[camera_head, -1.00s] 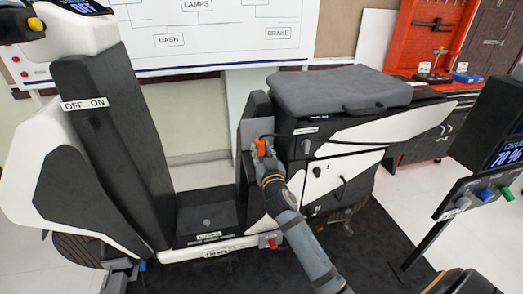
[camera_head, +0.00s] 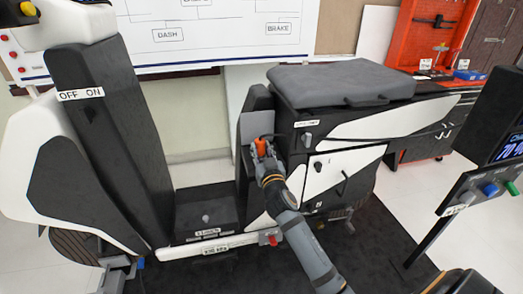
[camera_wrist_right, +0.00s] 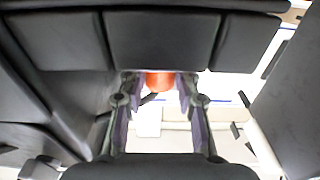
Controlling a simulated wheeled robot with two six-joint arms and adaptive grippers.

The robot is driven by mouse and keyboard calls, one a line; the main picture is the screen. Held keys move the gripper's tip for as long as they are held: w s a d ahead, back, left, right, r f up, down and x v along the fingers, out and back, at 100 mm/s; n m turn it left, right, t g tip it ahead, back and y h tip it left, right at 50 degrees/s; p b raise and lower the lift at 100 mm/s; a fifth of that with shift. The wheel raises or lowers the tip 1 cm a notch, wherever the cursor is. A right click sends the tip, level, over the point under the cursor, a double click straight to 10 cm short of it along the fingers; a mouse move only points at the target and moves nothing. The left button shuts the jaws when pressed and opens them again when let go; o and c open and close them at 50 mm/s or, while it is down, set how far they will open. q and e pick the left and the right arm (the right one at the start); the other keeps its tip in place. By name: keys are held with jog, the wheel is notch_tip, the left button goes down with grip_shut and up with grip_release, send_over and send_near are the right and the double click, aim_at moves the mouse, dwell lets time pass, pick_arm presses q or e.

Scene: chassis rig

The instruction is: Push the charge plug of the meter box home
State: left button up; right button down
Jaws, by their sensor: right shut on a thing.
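An orange plug (camera_head: 264,144) is at the front face of the black seat box of the scooter, beside a grey upright panel (camera_head: 246,127). My right gripper (camera_head: 262,150) is shut on the plug, and its arm reaches up from the bottom right. In the right wrist view the orange plug (camera_wrist_right: 160,81) shows between the two fingers. How deep the plug sits is hidden by the gripper. A dark box with a lit charge display (camera_head: 508,149) stands at the right edge, partly cut off. My left gripper is not in view.
The scooter's tall dark front column (camera_head: 110,140) stands left, with a low footboard (camera_head: 206,219) between it and the seat box. A post with coloured buttons (camera_head: 489,189) stands right. Dark mat (camera_head: 375,235) lies in front.

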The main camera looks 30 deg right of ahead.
jog(key=shift+f, duration=0.2)
jog(key=c, duration=0.9)
grip_release()
jog(key=r+v, duration=0.1)
jog(key=v, duration=1.1)
jog(key=shift+f, duration=0.4)
